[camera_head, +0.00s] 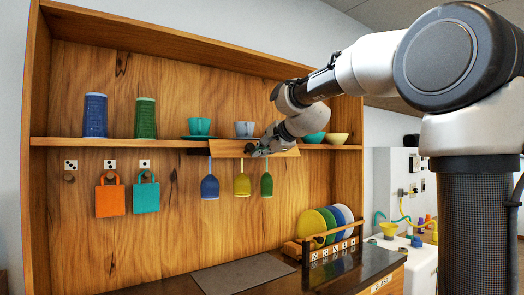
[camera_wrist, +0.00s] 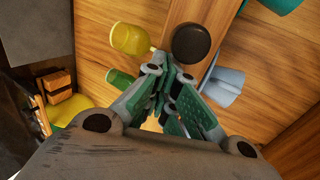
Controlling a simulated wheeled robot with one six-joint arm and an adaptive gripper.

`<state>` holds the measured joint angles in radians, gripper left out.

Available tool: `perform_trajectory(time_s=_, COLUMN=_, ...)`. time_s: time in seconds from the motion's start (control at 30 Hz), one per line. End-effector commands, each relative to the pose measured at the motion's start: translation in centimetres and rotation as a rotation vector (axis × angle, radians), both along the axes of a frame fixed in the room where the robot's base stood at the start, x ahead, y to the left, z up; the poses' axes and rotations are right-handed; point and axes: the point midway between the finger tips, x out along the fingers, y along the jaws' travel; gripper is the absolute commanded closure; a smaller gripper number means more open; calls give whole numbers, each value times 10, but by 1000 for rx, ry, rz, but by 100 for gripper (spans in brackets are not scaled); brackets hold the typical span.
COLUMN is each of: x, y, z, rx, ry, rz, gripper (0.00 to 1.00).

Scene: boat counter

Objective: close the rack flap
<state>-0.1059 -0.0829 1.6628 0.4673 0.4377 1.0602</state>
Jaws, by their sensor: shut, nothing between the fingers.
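The rack flap (camera_head: 228,148) is a light wooden panel at the shelf's front edge, above the hanging glasses. Its right part is partly hidden behind my gripper (camera_head: 252,151). In the wrist view a wooden strip (camera_wrist: 212,22), likely the flap, carries a dark round knob (camera_wrist: 192,43). My gripper (camera_wrist: 162,72) is shut and empty, its fingertips close to the knob; I cannot tell whether they touch. Blue (camera_head: 210,186), yellow (camera_head: 242,184) and green (camera_head: 266,184) glasses hang upside down below the flap. The flap's exact angle is hard to tell.
On the shelf (camera_head: 80,142) stand a blue tumbler (camera_head: 95,116), a green tumbler (camera_head: 145,118), cups and bowls. Orange (camera_head: 110,199) and teal (camera_head: 146,196) bags hang at left. A plate rack (camera_head: 325,240) stands at the counter's right. A grey mat (camera_head: 243,274) lies clear.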

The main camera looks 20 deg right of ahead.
Motion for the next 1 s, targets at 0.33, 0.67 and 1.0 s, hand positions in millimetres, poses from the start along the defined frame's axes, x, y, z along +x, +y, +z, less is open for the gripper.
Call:
perform_trajectory(time_s=0.33, x=11, y=3, z=-14, rx=5, ry=-12, rz=0, gripper=100)
perform_trajectory(time_s=0.67, x=17, y=5, z=-19, rx=4, ry=-13, rz=0, gripper=100)
perform_trajectory(time_s=1.0, x=19, y=6, z=-20, rx=4, ry=-13, rz=0, gripper=100)
